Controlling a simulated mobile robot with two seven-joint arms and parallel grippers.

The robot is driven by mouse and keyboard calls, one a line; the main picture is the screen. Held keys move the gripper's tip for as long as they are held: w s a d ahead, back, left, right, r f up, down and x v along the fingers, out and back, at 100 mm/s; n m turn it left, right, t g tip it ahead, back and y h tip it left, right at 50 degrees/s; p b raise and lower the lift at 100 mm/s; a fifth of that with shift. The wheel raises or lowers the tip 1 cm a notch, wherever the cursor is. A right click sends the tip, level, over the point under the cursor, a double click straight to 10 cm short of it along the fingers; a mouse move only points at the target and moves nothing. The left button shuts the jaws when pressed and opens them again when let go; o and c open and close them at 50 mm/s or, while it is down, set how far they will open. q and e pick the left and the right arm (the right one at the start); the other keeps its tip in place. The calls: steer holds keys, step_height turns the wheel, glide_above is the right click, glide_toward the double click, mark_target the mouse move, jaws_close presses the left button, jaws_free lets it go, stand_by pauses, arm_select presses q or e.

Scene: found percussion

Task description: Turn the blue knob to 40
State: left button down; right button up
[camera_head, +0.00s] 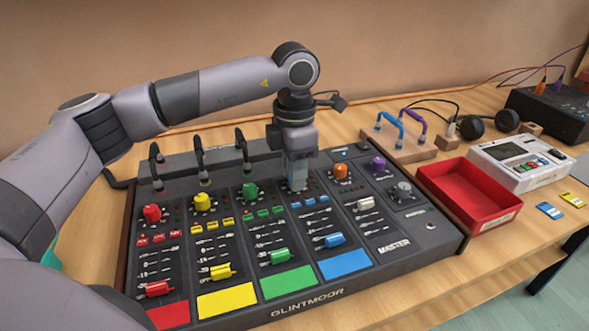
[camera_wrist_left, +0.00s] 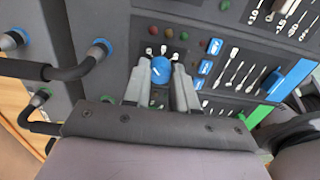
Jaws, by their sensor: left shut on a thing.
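The blue knob (camera_wrist_left: 161,70) sits on the mixer panel between the two fingers of my left gripper (camera_wrist_left: 163,76) in the left wrist view. The fingers are shut on its sides. In the head view my left gripper (camera_head: 298,180) points straight down onto the blue channel of the mixer (camera_head: 308,298), and it hides the knob there. The pointer and the scale figures around the knob are too small to read. My right gripper does not show in either view.
Red (camera_head: 152,213), yellow (camera_head: 202,202), green (camera_head: 250,191), orange (camera_head: 341,172) and purple (camera_head: 378,164) knobs stand nearby. Cable plugs (camera_head: 200,160) rise behind them. A red tray (camera_head: 468,194) and a white device (camera_head: 522,160) lie to the right.

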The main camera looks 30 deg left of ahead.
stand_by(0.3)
arm_select(q)
steer(key=c, duration=0.9)
jaws_free()
steer(key=shift+r, duration=3.65)
